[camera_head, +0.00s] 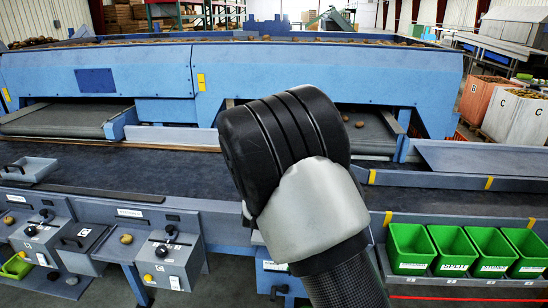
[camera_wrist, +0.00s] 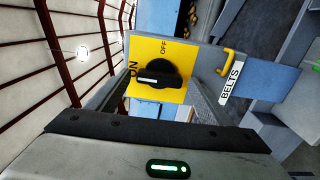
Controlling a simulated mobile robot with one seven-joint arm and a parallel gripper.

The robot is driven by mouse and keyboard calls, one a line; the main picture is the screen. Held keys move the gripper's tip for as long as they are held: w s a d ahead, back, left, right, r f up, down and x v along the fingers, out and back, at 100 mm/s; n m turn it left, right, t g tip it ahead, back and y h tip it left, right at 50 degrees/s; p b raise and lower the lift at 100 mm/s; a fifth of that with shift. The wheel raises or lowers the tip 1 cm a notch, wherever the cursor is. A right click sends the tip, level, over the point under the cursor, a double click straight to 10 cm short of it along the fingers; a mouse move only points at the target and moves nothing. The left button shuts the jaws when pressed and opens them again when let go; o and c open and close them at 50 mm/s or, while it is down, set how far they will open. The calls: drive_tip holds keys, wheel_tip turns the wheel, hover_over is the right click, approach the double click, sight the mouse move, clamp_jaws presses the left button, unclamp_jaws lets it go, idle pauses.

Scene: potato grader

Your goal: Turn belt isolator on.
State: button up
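The belt isolator shows in the wrist view as a yellow plate (camera_wrist: 184,52) with a black rotary knob (camera_wrist: 170,72). ON is printed at the plate's left and OFF at its top. The white mark on the knob's handle points left, close to the ON print. My gripper (camera_wrist: 160,92) is open, with its fingers reaching forward on either side of the knob's lower part. I cannot tell whether they touch it. In the head view my arm fills the middle, and neither the isolator nor my fingertips can be seen.
A white BELTS label (camera_wrist: 231,82) and a yellow handle (camera_wrist: 232,62) sit right of the isolator. In the head view, the blue grader (camera_head: 300,70) stands behind a dark belt (camera_head: 120,165). Control boxes (camera_head: 165,255) line the lower left; green bins (camera_head: 455,250) stand at lower right.

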drive_tip(key=shift+s, duration=0.1)
drive_tip(key=s+b, duration=0.1)
drive_tip(key=s, duration=1.6)
drive_tip(key=shift+s+a+b, duration=0.15)
drive_tip(key=shift+a+b, duration=0.15)
